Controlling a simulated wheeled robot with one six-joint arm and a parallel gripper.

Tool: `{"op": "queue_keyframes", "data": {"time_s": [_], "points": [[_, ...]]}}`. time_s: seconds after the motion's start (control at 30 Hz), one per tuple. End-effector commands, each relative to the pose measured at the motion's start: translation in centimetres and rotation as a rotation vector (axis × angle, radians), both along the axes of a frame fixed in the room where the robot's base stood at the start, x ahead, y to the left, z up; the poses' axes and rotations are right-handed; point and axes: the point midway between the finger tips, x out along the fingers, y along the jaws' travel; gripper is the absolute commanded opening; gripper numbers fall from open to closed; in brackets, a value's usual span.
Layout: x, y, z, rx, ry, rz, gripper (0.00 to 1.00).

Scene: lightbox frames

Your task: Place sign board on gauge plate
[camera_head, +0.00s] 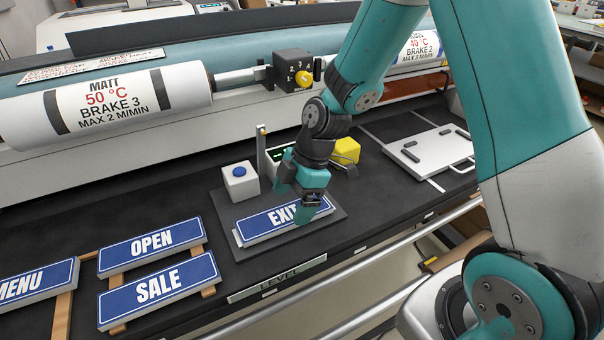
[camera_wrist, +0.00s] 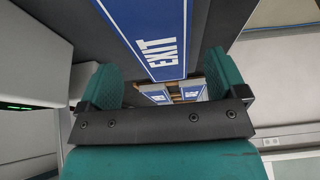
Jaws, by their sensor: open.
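The blue EXIT sign board (camera_head: 262,222) lies flat on a dark gauge plate (camera_head: 322,229). A pale edge shows under its left end. My gripper (camera_head: 303,203) is over its right part, hiding the end of the word. In the wrist view the EXIT sign (camera_wrist: 155,32) runs between two teal fingers (camera_wrist: 162,88), which stand apart with a gap on either side. The gripper is open. I cannot tell whether a finger touches the board.
A white block with a blue button (camera_head: 240,183) and a grey upright (camera_head: 264,155) stand behind the sign; a yellow block (camera_head: 346,150) is behind my gripper. OPEN (camera_head: 152,245), SALE (camera_head: 160,289) and MENU (camera_head: 35,284) signs lie left. A grey plate (camera_head: 432,150) lies right.

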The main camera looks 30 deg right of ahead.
Motion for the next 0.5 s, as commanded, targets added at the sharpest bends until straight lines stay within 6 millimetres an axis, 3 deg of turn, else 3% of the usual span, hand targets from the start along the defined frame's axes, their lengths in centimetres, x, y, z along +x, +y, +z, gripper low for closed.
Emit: {"op": "queue_keyframes", "data": {"time_s": [0.3, 0.5], "points": [[0.1, -2.8, 6.5, -0.001, -0.005, -0.003, 0.91], [0.0, -3.6, 8.7, 0.000, 0.000, -0.002, 0.91]]}}
